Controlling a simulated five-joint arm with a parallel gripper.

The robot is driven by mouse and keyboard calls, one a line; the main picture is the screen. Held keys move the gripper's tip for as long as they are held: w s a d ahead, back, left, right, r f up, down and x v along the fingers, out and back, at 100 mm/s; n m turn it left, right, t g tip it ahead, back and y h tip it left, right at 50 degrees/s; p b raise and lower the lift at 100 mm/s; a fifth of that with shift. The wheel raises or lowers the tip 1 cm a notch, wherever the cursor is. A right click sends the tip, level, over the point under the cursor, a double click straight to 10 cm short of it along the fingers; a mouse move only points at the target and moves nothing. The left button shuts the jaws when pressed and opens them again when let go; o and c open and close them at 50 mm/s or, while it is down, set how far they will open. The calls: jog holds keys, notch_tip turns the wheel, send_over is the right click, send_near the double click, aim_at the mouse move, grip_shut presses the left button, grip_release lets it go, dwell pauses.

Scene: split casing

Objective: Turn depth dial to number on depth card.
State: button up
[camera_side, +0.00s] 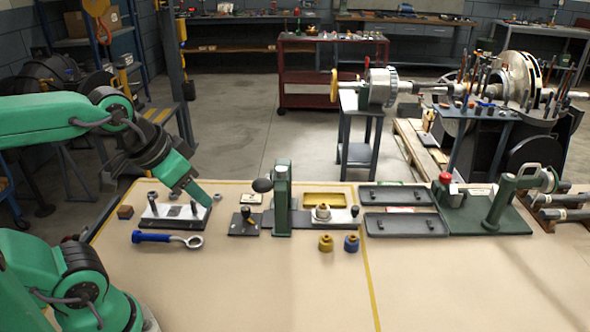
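My gripper (204,199) points down and to the right, its tip just over or at the right end of a low block with a pale top and dark base (160,222). Whether it touches the block, and whether its fingers are open or shut, cannot be told. A small pale card (252,198) lies behind the dark base of a green column (282,197); it may be the depth card, but no number is readable. A black round knob (262,185) sits on the column's left side. I cannot tell which part is the depth dial.
A blue-handled ring wrench (166,238) lies in front of the block. A brass piece (326,242) and a blue piece (351,243) stand near the middle. Dark trays (405,226) and a green clamp fixture (500,205) are at right. The bench front is clear.

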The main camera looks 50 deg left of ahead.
dwell(0.3)
jog(key=shift+o, duration=1.1)
jog(key=shift+r, duration=0.7)
notch_tip(320, 180, up, 4)
jog(key=n+g+y, duration=0.1)
jog(key=n, duration=0.3)
send_over(245, 208)
jog(key=s+d, duration=0.1)
jog(key=s, duration=0.2)
notch_tip(245, 208, down, 21)
jog(key=shift+s+r, duration=0.1)
jog(key=shift+r, duration=0.1)
jog(key=shift+f, duration=0.1)
jog(key=shift+x, duration=3.8)
